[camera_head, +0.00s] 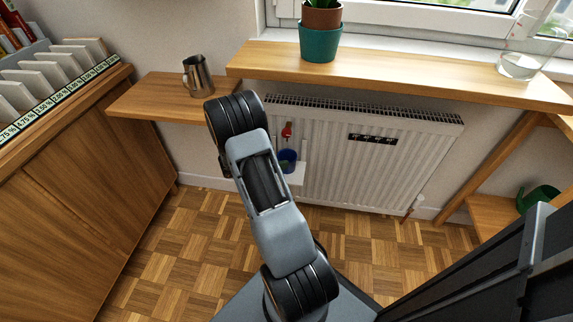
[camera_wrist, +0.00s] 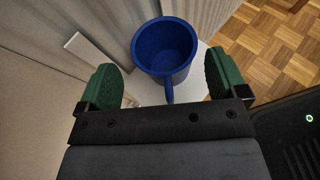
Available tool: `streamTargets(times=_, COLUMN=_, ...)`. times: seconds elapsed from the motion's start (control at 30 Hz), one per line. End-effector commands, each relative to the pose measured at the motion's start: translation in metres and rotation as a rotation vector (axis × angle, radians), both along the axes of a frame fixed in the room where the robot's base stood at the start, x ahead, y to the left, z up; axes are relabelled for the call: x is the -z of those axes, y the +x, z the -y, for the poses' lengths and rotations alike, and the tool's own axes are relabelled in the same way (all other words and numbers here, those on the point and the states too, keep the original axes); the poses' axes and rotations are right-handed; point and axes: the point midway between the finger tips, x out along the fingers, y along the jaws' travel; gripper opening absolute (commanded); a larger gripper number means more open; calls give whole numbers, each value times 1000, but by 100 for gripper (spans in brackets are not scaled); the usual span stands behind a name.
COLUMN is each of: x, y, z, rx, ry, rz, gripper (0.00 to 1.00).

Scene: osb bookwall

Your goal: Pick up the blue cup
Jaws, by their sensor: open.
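The blue cup (camera_wrist: 164,62) stands upright on a small white shelf (camera_wrist: 195,84) in the wrist view, its opening facing the camera and its handle pointing toward my gripper. My gripper (camera_wrist: 166,84) is open, with one green fingertip to the left of the cup and one to the right. No contact with the cup is visible. In the head view the cup (camera_head: 288,158) shows partly behind my arm, low in front of the radiator. My gripper is hidden behind my arm there.
The white radiator (camera_head: 370,150) is behind the small shelf. A wooden sill (camera_head: 400,78) above holds a potted plant pot (camera_head: 319,40) and a glass jug (camera_head: 522,64). A metal pitcher (camera_head: 198,77) stands on a wooden shelf (camera_head: 150,98) at left. The parquet floor (camera_head: 190,240) has free room.

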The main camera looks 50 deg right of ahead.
Motion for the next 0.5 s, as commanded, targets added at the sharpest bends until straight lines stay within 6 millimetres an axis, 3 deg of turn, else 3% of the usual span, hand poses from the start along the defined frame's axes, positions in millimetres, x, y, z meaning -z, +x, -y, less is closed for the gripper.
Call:
streamTargets(times=0.2, x=16, y=-8, z=26, rx=4, ry=0, rz=1, gripper=91)
streamTargets(times=0.5, x=17, y=-9, z=36, rx=1, ry=0, rz=1, gripper=91)
